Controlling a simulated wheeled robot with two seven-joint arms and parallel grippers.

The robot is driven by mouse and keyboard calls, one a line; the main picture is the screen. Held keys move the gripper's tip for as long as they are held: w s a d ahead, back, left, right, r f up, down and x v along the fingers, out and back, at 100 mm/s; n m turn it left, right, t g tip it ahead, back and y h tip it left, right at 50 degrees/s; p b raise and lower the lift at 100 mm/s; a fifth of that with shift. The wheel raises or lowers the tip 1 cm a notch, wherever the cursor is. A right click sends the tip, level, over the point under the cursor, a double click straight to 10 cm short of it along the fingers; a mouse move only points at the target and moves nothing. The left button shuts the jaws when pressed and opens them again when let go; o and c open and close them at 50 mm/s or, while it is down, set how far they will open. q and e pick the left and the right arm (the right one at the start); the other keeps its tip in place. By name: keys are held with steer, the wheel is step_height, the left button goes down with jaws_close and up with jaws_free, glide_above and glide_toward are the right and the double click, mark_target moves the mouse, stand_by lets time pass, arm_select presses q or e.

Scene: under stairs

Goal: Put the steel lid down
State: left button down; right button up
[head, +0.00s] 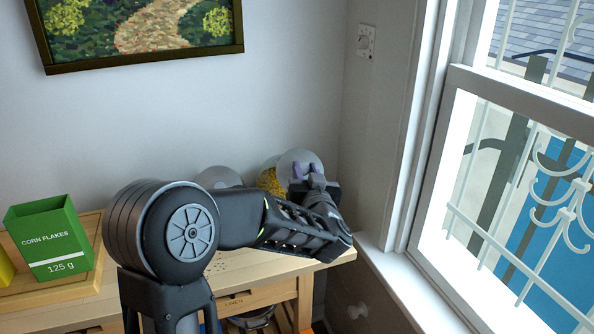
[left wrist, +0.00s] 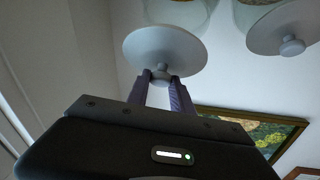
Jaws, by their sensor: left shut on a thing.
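The steel lid (head: 300,157) is a round grey disc at the back right of the wooden counter. In the left wrist view the lid (left wrist: 168,44) has its knob between the two purple fingers of my left gripper (left wrist: 161,80). My left gripper also shows in the head view (head: 305,168), shut on the lid's knob. A glass jar (left wrist: 175,12) shows just beyond the lid; I cannot tell whether they touch. My right gripper is not in view.
A jar with yellow contents (head: 271,181) stands beside the held lid. Another grey lid (left wrist: 284,27) shows at the wrist view's right. A green corn flakes box (head: 50,240) stands on a wooden tray (head: 90,262) at left. The window (head: 500,190) is at right.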

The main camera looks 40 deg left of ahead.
arm_select(q)
steer(key=w+d+f+m+t+h, duration=0.1)
steer(key=d+f+m+t+h, duration=0.15)
steer(key=d+f, duration=0.65)
steer(key=w+d+f+m+t+h, duration=0.15)
steer(key=d+f+m+h, duration=0.35)
steer(key=d, duration=0.9)
steer(key=s+d+m+t+h, duration=0.1)
steer(key=s+d+h, duration=0.4)
steer(key=d, duration=0.7)
steer(key=shift+s+d+f, duration=0.4)
steer(key=shift+s+f, duration=0.05)
steer(key=shift+s, duration=0.35)
steer(key=shift+a, duration=0.15)
